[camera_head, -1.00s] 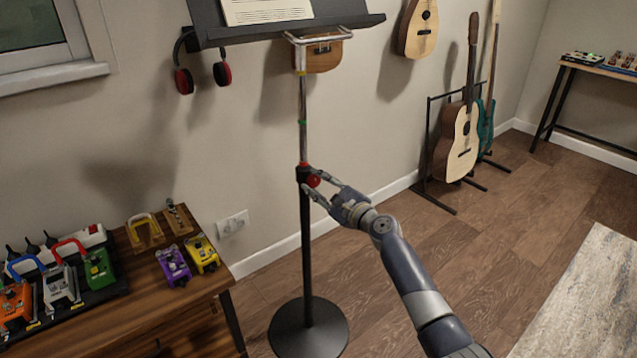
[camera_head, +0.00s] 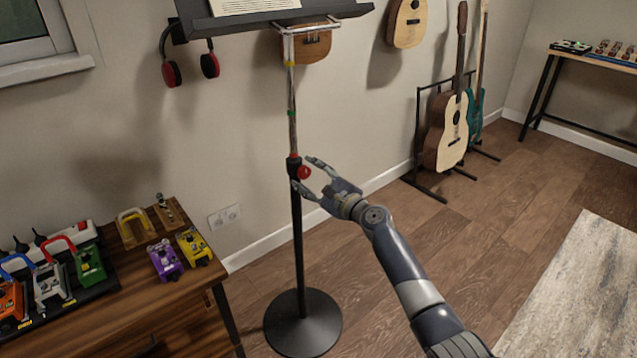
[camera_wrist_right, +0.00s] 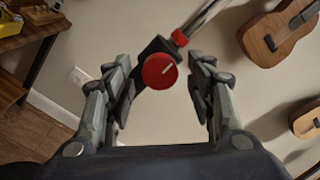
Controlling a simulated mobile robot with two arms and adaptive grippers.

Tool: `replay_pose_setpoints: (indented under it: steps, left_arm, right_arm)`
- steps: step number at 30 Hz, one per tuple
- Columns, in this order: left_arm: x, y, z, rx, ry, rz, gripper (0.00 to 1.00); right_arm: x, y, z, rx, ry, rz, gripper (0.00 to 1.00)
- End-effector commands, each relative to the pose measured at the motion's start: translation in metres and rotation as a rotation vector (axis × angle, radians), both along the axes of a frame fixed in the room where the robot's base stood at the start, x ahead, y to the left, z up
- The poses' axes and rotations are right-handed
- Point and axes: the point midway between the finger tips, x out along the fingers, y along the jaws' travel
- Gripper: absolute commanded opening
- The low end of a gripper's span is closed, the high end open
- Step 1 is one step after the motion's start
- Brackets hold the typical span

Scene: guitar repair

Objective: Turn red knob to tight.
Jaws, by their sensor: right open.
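The red knob (camera_head: 304,172) sits on the side of the black clamp on the music stand's pole (camera_head: 296,225). In the right wrist view the knob (camera_wrist_right: 160,71) faces the camera, with a pale line on its face pointing up and to the right. My right gripper (camera_head: 306,173) is open, with one finger on each side of the knob. In the right wrist view its fingers (camera_wrist_right: 160,92) stand apart with gaps to the knob on both sides. My left gripper is not in view.
The stand's round base (camera_head: 303,322) rests on the wood floor. A wooden table (camera_head: 180,310) with several pedals is at left. Guitars (camera_head: 447,130) stand at right. Floor right of my arm is open.

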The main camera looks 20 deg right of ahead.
Motion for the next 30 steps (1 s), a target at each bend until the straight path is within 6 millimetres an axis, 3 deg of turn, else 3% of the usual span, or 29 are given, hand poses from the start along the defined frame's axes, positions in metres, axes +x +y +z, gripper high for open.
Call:
replay_pose_setpoints:
  steps: [5,18,24,30]
  left_arm:
    - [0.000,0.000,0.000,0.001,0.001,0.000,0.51]
    - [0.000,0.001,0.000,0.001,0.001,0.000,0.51]
    - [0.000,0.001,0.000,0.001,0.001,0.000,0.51]
    - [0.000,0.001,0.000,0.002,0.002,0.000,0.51]
  right_arm:
    - [-0.017,-0.007,-0.001,-0.002,0.001,0.000,0.51]
    - [-0.093,-0.034,-0.001,-0.003,0.002,0.000,0.51]
    - [-0.109,-0.040,-0.001,0.000,0.002,0.000,0.51]
    - [-0.111,-0.041,-0.001,0.000,0.002,0.000,0.51]
